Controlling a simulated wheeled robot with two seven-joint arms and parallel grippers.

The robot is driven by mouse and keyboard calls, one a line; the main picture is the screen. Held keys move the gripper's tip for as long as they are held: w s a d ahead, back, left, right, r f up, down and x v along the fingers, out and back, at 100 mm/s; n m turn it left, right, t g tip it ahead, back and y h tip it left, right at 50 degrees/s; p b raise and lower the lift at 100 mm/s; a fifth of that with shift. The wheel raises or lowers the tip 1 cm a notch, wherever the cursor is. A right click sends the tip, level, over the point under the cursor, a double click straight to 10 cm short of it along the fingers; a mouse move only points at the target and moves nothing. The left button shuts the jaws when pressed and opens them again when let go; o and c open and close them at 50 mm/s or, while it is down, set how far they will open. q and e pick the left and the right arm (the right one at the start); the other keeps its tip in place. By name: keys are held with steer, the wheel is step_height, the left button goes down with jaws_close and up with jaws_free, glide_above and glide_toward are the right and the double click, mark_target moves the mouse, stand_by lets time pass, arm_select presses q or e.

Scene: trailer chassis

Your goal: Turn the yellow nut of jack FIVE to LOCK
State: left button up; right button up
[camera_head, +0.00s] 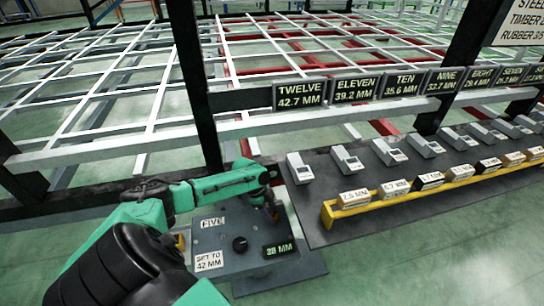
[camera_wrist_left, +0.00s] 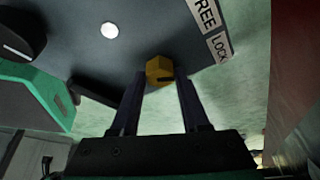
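The jack FIVE box (camera_head: 225,238) stands at the lower middle of the head view, with a FIVE label, a black knob (camera_head: 240,244) and a display (camera_head: 279,249) reading 28 MM. My left gripper (camera_head: 272,212) is over its far right part and hides the nut there. In the left wrist view, the yellow nut (camera_wrist_left: 159,69) sits at the fingertips of my left gripper (camera_wrist_left: 160,80), between its two spread fingers. Slim gaps seem to show on both sides; I cannot tell whether they touch. A FREE label (camera_wrist_left: 206,13) and LOCK label (camera_wrist_left: 220,46) lie right of the nut.
A SET TO 42 MM label (camera_head: 209,261) is on the box. A dark table (camera_head: 315,232) with several grey devices and a yellow rack (camera_head: 340,213) of labelled blocks stands to the right. A dark post (camera_head: 195,85) and white chassis frame (camera_head: 90,155) are behind.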

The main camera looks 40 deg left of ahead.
arm_select(q)
steer(key=shift+o, duration=1.2)
